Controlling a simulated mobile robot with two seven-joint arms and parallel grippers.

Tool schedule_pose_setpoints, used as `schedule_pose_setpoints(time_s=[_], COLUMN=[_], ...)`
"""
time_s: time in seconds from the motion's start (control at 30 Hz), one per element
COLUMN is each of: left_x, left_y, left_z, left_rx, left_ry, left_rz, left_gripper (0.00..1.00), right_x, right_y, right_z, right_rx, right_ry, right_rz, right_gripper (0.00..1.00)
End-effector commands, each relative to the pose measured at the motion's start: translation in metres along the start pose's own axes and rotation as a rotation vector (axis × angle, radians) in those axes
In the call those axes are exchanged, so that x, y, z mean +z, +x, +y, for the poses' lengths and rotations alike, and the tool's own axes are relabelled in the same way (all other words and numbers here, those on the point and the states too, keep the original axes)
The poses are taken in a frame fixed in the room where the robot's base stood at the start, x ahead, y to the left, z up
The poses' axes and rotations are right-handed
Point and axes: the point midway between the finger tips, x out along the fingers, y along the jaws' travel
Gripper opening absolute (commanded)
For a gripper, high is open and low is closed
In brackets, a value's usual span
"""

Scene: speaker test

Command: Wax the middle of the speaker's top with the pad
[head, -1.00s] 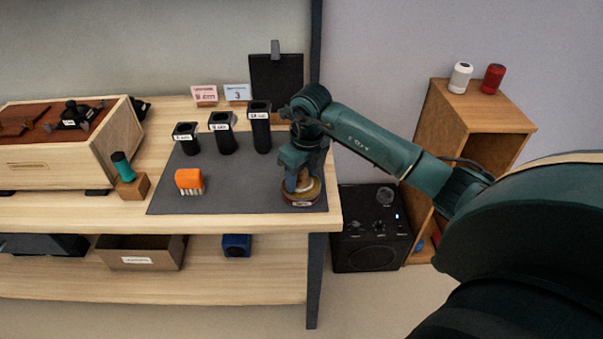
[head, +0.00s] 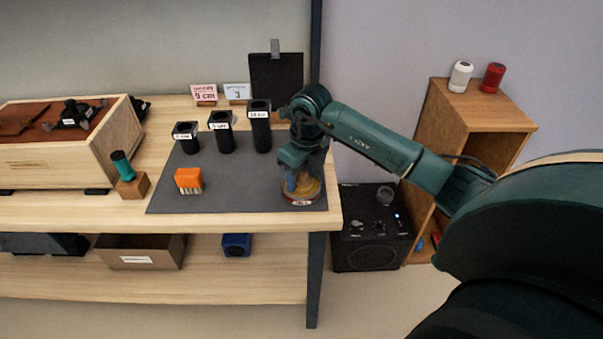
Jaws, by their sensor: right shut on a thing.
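The speaker appears to be the long pale-wood cabinet (head: 55,165) at the left of the table, with a reddish-brown top (head: 100,119). A black labelled device (head: 75,114) and brown flat pieces (head: 20,120) lie on that top. My right gripper (head: 301,177) points down at the right front of the grey mat. It is shut on a round, tan-orange pad (head: 313,188), largely hidden by the fingers. The pad is at or just over a low round tin (head: 300,202) with a red label; I cannot tell if they touch. My left gripper is out of view.
Three black cups (head: 223,144) stand at the mat's back, with small cards (head: 205,94) and a dark clipboard (head: 276,78) behind. An orange brush (head: 189,180) lies on the mat (head: 235,192). A green-handled tool in a wooden block (head: 131,186) stands between mat and cabinet.

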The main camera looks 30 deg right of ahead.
Motion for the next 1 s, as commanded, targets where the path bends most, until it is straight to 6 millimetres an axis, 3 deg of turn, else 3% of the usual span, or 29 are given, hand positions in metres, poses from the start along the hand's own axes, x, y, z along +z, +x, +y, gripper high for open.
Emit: schedule_pose_setpoints(time_s=[0.27, 1.0], left_x=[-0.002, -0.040], left_y=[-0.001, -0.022], left_z=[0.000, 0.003], left_rx=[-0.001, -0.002], left_ry=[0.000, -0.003], left_rz=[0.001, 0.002], left_gripper=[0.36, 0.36], right_x=[0.000, 0.007], right_y=[-0.002, -0.061], right_z=[0.000, 0.000], right_rx=[0.001, -0.001], right_ry=[-0.001, 0.000], right_rz=[0.003, 0.001], right_gripper=[0.32, 0.32])
